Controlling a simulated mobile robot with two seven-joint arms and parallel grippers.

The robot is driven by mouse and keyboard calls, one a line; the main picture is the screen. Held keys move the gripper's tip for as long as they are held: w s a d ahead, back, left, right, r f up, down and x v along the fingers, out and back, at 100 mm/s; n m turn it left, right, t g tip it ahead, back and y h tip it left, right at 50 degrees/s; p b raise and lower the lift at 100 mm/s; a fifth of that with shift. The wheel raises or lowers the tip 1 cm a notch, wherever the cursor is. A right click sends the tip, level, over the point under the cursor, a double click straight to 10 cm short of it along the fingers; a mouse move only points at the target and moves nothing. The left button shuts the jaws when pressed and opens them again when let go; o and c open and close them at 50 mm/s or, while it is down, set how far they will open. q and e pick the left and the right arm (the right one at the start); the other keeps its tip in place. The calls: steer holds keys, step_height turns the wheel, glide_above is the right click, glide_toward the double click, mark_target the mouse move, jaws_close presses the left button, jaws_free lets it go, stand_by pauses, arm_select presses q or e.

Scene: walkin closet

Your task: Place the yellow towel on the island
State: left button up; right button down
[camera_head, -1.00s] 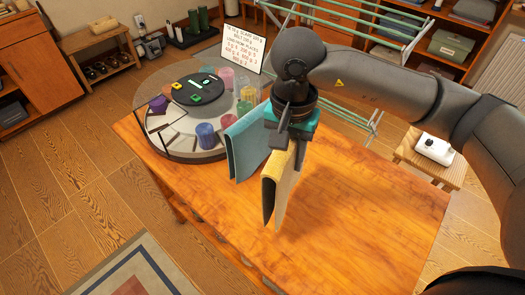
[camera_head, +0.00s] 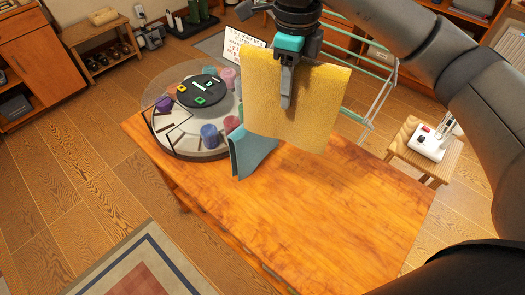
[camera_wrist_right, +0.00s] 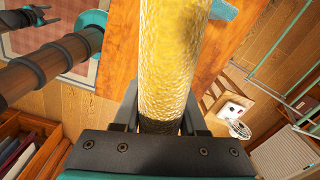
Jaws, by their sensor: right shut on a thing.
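The yellow towel (camera_head: 315,115) hangs folded from my right gripper (camera_head: 287,95), which is shut on it. In the head view it is broad side on, above the far part of the wooden island (camera_head: 300,215). It hides part of the round display and the rack behind it. In the right wrist view the towel (camera_wrist_right: 172,60) fills the middle, between the fingers. A teal towel (camera_head: 250,152) stands on the island, to the left and below the yellow one.
A round glass display with coloured cups (camera_head: 190,135) stands at the island's far left. A green drying rack (camera_head: 380,95) is behind the island. A small stool with a white device (camera_head: 428,140) stands at the right. The island's near and right top is bare.

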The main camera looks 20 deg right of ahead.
step_height(320, 180, down, 25)
steer(key=m, duration=0.3)
steer(key=shift+w+d, duration=0.2)
steer(key=shift+w, duration=0.2)
stand_by(0.3)
steer(key=shift+f, duration=0.1)
steer(key=shift+f+b, duration=0.15)
steer(key=shift+b, duration=0.25)
steer(key=shift+c, duration=2.3)
jaws_free()
step_height(320, 180, up, 12)
steer(key=shift+r+p, duration=0.25)
steer(key=shift+p, duration=0.2)
